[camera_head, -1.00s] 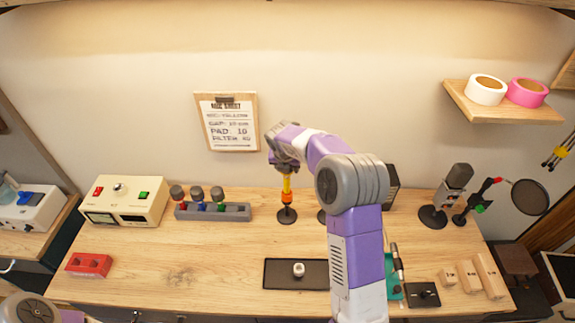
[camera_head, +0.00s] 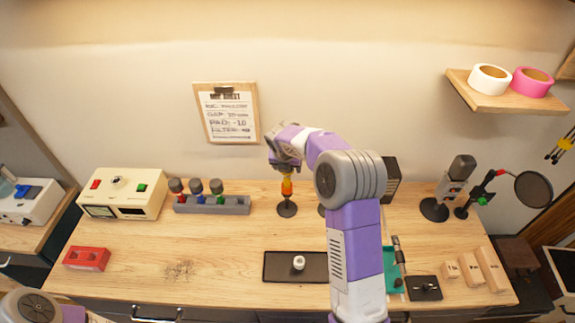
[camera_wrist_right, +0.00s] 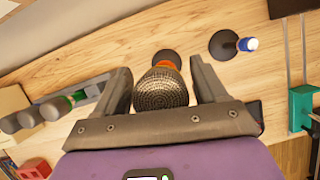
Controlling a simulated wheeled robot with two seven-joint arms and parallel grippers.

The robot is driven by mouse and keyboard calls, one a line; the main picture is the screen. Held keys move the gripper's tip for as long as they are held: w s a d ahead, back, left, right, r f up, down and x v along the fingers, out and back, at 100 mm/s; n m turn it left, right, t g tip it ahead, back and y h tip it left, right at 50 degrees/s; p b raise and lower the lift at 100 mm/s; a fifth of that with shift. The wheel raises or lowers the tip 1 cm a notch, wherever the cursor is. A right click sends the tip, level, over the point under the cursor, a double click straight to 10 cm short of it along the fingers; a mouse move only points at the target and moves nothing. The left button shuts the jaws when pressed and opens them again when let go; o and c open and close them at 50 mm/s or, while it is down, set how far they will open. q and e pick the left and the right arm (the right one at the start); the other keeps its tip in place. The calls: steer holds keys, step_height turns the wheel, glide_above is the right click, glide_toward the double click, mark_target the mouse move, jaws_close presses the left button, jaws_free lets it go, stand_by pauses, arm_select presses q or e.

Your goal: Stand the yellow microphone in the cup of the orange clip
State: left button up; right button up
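The yellow microphone (camera_head: 287,173) stands upright below my right gripper (camera_head: 286,163) in the head view. Its lower end is at the orange clip (camera_head: 287,187), on a stand with a round black base (camera_head: 287,209). In the right wrist view the microphone's mesh head (camera_wrist_right: 161,90) is between the fingers of my right gripper (camera_wrist_right: 162,72), which look apart from it on both sides. Orange of the clip (camera_wrist_right: 167,63) shows just beyond the head. The yellow body is hidden there, so the seating is unclear. My left gripper is out of view; part of my left arm shows at the lower left.
A second stand (camera_wrist_right: 230,45) with a blue-and-white top is close to the right. A grey rack (camera_head: 225,206) with several microphones is left of the clip. A black tray (camera_head: 277,268) lies in front.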

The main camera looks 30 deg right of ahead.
steer(key=shift+o, duration=0.8)
steer(key=v, duration=0.7)
steer(key=shift+s+r, duration=0.15)
steer(key=shift+r, duration=0.15)
